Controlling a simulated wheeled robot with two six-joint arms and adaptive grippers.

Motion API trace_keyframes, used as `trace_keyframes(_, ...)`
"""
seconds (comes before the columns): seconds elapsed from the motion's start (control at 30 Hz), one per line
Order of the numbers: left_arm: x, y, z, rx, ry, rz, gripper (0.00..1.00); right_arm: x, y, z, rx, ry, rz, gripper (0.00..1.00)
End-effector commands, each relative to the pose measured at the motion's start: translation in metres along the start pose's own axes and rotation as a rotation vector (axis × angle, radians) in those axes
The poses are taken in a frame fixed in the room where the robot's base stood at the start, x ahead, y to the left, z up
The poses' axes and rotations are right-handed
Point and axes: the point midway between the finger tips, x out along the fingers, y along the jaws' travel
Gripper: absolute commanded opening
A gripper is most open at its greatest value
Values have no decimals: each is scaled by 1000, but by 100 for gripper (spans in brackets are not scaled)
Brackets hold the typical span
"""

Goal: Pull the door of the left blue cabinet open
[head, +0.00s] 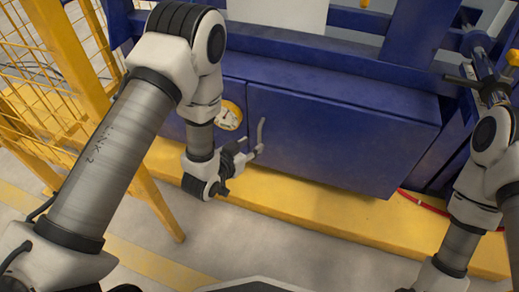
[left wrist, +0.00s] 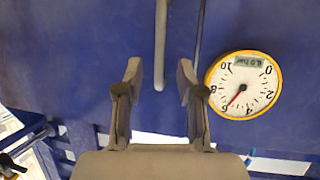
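The blue cabinet door (head: 335,140) is closed, flush with the cabinet front. Its grey bar handle (head: 261,133) stands near the door's left edge. My left gripper (head: 251,154) is open and empty, close to the lower end of the handle. In the left wrist view the handle (left wrist: 161,45) lies between the two spread fingers (left wrist: 158,75), touching neither; how deep it sits between them I cannot tell. My right arm shows at the right of the head view, but its gripper is out of the picture.
A round yellow-rimmed gauge (head: 229,115) is on the blue front left of the door; it also shows in the left wrist view (left wrist: 243,85). A yellow ledge (head: 300,199) runs below the cabinet. A yellow mesh fence (head: 45,95) stands at left. A red hose (head: 420,201) lies at right.

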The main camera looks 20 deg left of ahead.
Motion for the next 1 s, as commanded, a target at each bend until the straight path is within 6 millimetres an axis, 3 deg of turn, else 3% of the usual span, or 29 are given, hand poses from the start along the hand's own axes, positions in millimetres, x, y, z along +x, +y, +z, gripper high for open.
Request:
trace_keyframes(0.1, 25, 0, 4, 3, 2, 1, 38, 16, 0, 0, 3, 1, 0, 40)
trace_keyframes(0.3, 58, 0, 3, 1, -1, 0, 38, 30, 1, -1, 6, 3, 1, 40)
trace_keyframes(0.6, 64, 0, 0, 0, -4, 0, 38, 30, 1, -1, 7, 4, 1, 40)
trace_keyframes(0.67, 64, 0, 0, 0, -5, 0, 21, 30, 1, -1, 7, 4, 1, 40)
trace_keyframes(0.7, 64, 0, 0, 0, -5, 0, 6, 30, 1, -1, 7, 4, 1, 40)
trace_keyframes(0.73, 64, 0, 0, 0, -5, 0, 0, 30, 1, -1, 7, 4, 1, 40)
trace_keyframes(1.0, 63, 0, 0, 0, -5, -1, 0, 30, 1, -1, 7, 3, 1, 40)
